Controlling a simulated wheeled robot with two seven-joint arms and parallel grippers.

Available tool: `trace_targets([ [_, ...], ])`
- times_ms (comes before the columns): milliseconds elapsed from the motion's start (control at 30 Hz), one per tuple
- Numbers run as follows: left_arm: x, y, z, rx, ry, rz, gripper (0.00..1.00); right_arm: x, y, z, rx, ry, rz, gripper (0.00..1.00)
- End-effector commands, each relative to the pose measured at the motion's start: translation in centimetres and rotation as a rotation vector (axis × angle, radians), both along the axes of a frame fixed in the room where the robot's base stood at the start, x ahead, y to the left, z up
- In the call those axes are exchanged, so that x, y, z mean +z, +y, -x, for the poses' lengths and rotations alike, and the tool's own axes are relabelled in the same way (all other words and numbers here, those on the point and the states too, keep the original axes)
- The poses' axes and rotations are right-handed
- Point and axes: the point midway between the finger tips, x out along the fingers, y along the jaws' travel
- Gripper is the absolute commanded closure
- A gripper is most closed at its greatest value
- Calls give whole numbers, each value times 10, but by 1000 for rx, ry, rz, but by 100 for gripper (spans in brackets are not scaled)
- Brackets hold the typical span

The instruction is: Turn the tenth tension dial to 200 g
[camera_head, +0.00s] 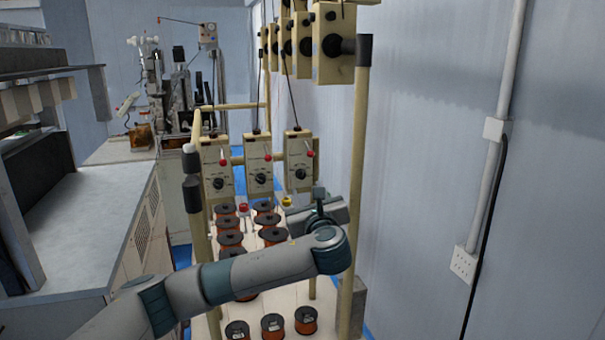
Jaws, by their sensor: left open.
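Three cream tension boxes stand side by side on the wooden frame, each with a black dial: a left dial (218,183), a middle dial (261,180) and a right dial (300,174). I cannot tell which is the tenth, and the scale marks are too small to read. My left arm crosses the lower middle of the view. My left gripper (319,194) is small and partly hidden behind its own wrist; it is open, just below and right of the right dial, apart from it in the picture. My right gripper is not in view.
Copper wire spools (230,240) stand in rows below the boxes, partly behind my arm. More cream boxes (334,45) hang at the upper right. A frame post (359,150) stands close right of the gripper. A grey worktop (85,225) is at left.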

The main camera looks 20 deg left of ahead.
Motion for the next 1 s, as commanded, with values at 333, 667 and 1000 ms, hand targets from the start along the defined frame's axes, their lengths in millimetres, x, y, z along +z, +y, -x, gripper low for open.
trace_targets([
  [333, 4, 26, -54, 3, 0, -1, 60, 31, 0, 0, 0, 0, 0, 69],
  [667, 1, 39, -83, 1, 1, -1, 60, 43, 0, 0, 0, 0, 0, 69],
  [1000, 0, 41, -86, 0, 0, 0, 60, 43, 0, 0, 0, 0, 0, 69],
])
